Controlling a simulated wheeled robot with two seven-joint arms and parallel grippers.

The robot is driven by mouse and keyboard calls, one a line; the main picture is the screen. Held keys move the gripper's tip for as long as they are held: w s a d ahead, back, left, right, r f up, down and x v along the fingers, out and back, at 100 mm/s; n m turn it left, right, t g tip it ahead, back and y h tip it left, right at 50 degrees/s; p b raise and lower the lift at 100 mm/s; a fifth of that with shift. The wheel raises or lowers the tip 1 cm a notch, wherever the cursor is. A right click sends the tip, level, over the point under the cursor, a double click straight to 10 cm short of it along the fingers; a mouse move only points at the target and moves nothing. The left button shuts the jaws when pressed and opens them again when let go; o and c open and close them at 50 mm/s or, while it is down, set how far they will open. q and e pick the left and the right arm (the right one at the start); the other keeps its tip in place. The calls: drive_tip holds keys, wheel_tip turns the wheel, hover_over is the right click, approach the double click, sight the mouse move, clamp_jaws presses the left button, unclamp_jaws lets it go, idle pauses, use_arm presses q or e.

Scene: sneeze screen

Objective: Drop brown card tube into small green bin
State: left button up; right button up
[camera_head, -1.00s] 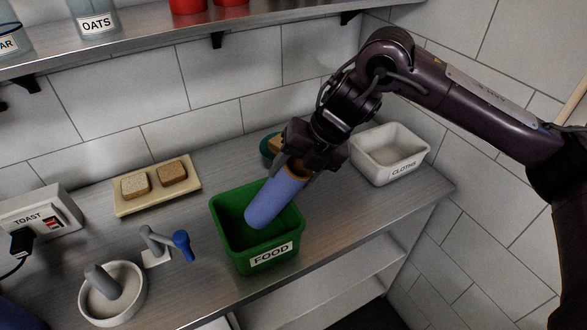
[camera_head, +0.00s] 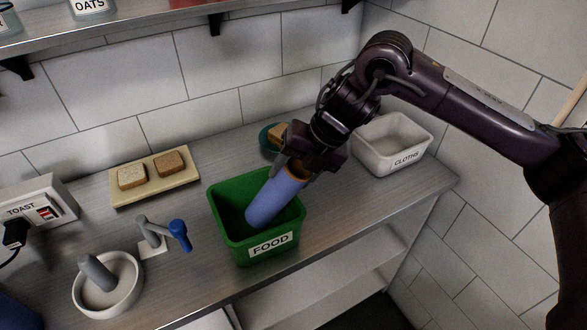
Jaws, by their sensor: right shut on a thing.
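The card tube (camera_head: 273,198) looks blue along most of its outside, with a brown upper end. It is tilted, with its lower end inside the small green bin (camera_head: 243,252) labelled FOOD. I cannot tell if that end touches the bin floor. My right gripper (camera_head: 294,171) is shut on the tube's upper end, above the bin's back right rim. My left gripper is not in view.
A white CLOTHS bin (camera_head: 419,155) stands right of the gripper, and a teal dish (camera_head: 266,139) with bread sits behind it. A bread board (camera_head: 190,186), mortar (camera_head: 131,291), tap-like fitting (camera_head: 153,246) and TOAST switch box (camera_head: 28,207) are left. A shelf (camera_head: 130,28) overhangs the back.

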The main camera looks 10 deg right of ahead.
drive_tip(key=shift+f+b, duration=1.35)
drive_tip(key=shift+f, duration=0.65)
drive_tip(key=o, duration=0.7)
drive_tip(key=shift+f, duration=0.1)
drive_tip(key=o, duration=0.6)
drive_tip(key=shift+r, duration=0.2)
drive_tip(key=shift+d+r, duration=0.2)
drive_tip(key=shift+r, duration=0.1)
drive_tip(key=b+v, duration=0.1)
drive_tip(key=v, duration=0.6)
